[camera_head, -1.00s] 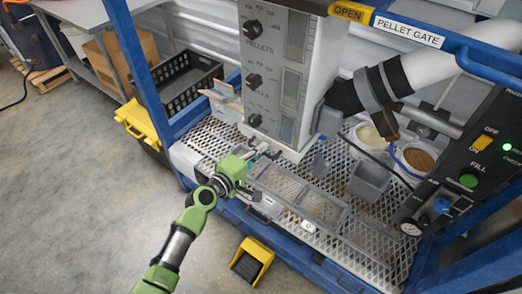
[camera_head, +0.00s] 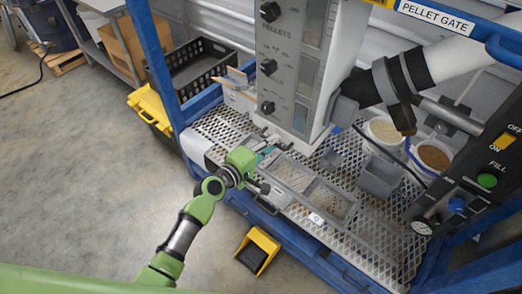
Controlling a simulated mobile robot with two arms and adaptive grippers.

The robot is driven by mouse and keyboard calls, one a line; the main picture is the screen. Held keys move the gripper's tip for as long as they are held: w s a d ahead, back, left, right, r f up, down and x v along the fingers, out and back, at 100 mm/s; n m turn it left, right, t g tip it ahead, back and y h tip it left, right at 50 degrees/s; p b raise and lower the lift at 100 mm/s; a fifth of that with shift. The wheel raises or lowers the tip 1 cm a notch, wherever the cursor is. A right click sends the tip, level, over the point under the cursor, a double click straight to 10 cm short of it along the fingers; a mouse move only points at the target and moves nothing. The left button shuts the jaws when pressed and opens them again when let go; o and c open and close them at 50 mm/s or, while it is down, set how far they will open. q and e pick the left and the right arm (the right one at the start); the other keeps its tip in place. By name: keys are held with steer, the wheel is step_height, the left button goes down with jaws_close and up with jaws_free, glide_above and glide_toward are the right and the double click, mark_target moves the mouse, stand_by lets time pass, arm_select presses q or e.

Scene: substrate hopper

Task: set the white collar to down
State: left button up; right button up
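I cannot make out a white collar for certain. A white pipe (camera_head: 455,48) enters from the upper right and runs into a black sleeve with a dark grey clamp (camera_head: 402,92) around it. The pipe slopes down to the left, beside the tall grey hopper (camera_head: 297,60). My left gripper (camera_head: 264,160) is at the front left edge of the mesh bench, below the hopper and well away from the pipe. Its fingers are small and mix with the grey parts there, so its opening and any hold are unclear. My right gripper is out of view.
The mesh bench (camera_head: 387,233) carries a shallow divided tray (camera_head: 327,199), a grey bin (camera_head: 379,178) and two tubs (camera_head: 434,156). A blue post (camera_head: 151,55) stands at left. The control panel (camera_head: 480,165) is at right.

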arm_select(q)
steer(key=v, duration=1.1)
steer(key=shift+s+a, duration=0.2)
steer(key=shift+s, duration=0.05)
steer(key=s+a+f+m+g+y, duration=0.2)
steer(key=s+a+f, duration=0.15)
steer(key=f, duration=0.75)
steer(key=s+a+f+m+g+y, duration=0.1)
steer(key=s+a+f+y, duration=0.3)
steer(key=f, duration=0.6)
steer(key=s+a+f+m+g, duration=0.2)
steer(key=s+f, duration=0.3)
steer(key=f, duration=0.6)
steer(key=s+a+f+m+g+y, duration=0.1)
steer(key=s+f, duration=0.4)
steer(key=s, duration=0.5)
steer(key=s+a+f+m+g+y, duration=0.1)
steer(key=s+a+f+m+g, duration=0.2)
steer(key=s+f, duration=0.3)
steer(key=s+a+f+m+g+y, duration=0.1)
steer(key=s+f+m, duration=0.3)
steer(key=s, duration=1.1)
step_height(320, 180, down, 2)
steer(key=shift+a+f+g, duration=0.1)
steer(key=shift+a+g, duration=0.7)
steer(key=shift+a, duration=0.1)
